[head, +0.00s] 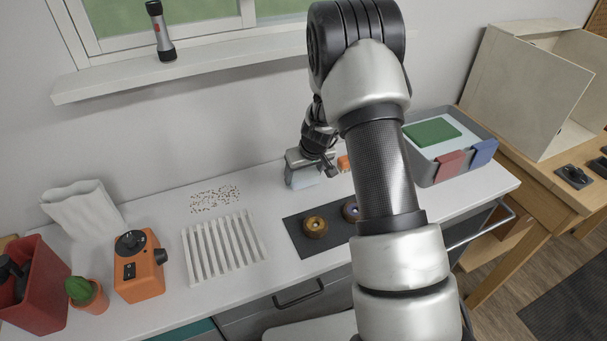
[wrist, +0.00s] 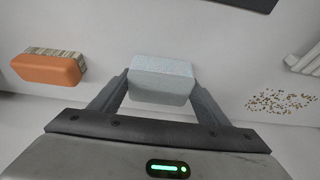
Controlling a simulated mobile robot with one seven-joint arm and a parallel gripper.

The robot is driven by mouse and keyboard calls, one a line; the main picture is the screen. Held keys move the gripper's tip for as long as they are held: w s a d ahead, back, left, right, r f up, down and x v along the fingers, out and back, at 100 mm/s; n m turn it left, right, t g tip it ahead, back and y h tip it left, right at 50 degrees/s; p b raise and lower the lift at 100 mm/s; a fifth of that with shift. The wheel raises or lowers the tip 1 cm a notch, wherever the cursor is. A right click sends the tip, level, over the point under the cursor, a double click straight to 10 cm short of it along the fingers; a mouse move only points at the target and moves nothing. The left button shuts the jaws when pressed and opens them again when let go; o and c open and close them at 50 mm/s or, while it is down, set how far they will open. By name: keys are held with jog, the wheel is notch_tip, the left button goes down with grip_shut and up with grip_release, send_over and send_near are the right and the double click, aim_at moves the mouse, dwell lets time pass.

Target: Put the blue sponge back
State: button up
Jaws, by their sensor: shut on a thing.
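A pale blue sponge (wrist: 163,78) sits between the fingers of my gripper (wrist: 163,92) in the wrist view. My gripper is shut on it. In the head view my gripper (head: 303,172) is at the back of the white counter, with the pale sponge (head: 302,180) below it. I cannot tell whether the sponge touches the counter. An orange block with a bristly or striped side (wrist: 48,68) lies apart from it on the left in the wrist view; only a bit of orange (head: 343,163) shows in the head view.
A patch of brown crumbs (head: 215,199) and a white ribbed rack (head: 224,248) are left of my gripper. A dark mat (head: 291,231) with brown rings lies in front. A grey bin (head: 484,137) with red and blue cloths and a green pad stands right, beyond my arm.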

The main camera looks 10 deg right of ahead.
jog(key=shift+f, duration=0.2)
jog(key=o, duration=1.3)
jog(key=shift+r, duration=0.15)
